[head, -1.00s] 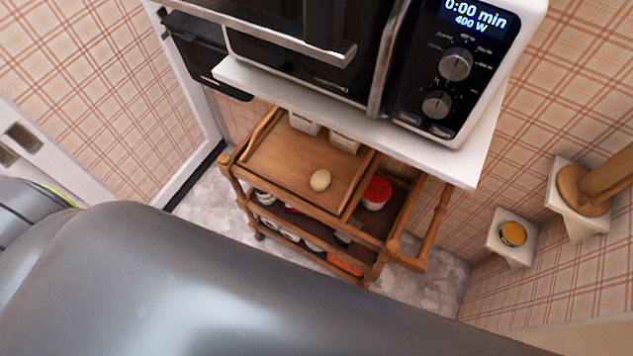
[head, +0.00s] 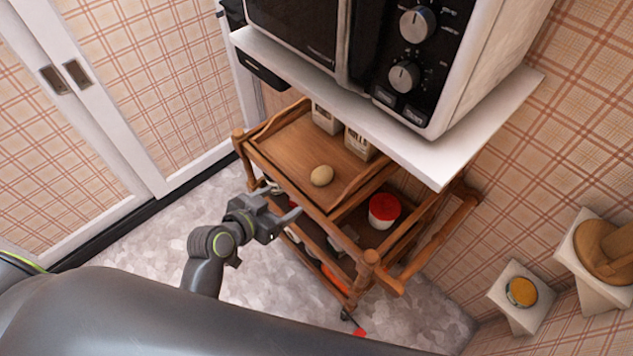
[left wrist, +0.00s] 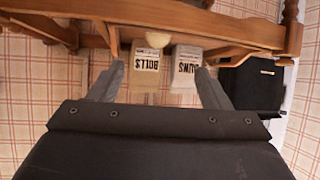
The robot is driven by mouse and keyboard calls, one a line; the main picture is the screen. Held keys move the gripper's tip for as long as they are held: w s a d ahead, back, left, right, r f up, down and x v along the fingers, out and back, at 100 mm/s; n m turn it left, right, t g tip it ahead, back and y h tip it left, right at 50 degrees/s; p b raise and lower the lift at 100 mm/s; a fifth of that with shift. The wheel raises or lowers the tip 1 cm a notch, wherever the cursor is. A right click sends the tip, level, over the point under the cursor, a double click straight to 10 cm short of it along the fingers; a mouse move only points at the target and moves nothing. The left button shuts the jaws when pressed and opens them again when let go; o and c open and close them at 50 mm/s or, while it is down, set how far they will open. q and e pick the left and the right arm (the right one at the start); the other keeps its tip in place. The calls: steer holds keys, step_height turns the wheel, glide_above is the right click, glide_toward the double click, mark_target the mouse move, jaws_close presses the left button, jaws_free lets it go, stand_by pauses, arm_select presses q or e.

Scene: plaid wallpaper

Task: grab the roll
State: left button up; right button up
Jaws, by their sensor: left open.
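The roll (head: 321,175) is small, pale and rounded. It lies on the top tray of the wooden cart (head: 290,150), near the tray's front edge. My left gripper (head: 284,203) is open and empty, in front of the cart, a little to the left of and nearer than the roll, apart from it. In the left wrist view, which looks upside down, the roll (left wrist: 158,40) shows beyond the gap between the two fingers (left wrist: 158,72). My right gripper is not in view.
A red-lidded tub (head: 384,210) sits right of the tray. A white shelf (head: 440,160) with a microwave (head: 400,60) overhangs the cart's back. Floor at left is clear.

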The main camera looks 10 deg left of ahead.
mark_target(317, 179)
arm_select(q)
steer(key=x, duration=1.2)
steer(key=shift+r+b, duration=0.1)
steer(key=shift+b, duration=0.2)
steer(key=shift+d+x, duration=0.15)
steer(key=shift+x, duration=1.15)
steer(key=shift+d+x, duration=0.1)
steer(key=shift+x, duration=1.25)
steer(key=shift+r, duration=0.2)
steer(key=c, duration=1.1)
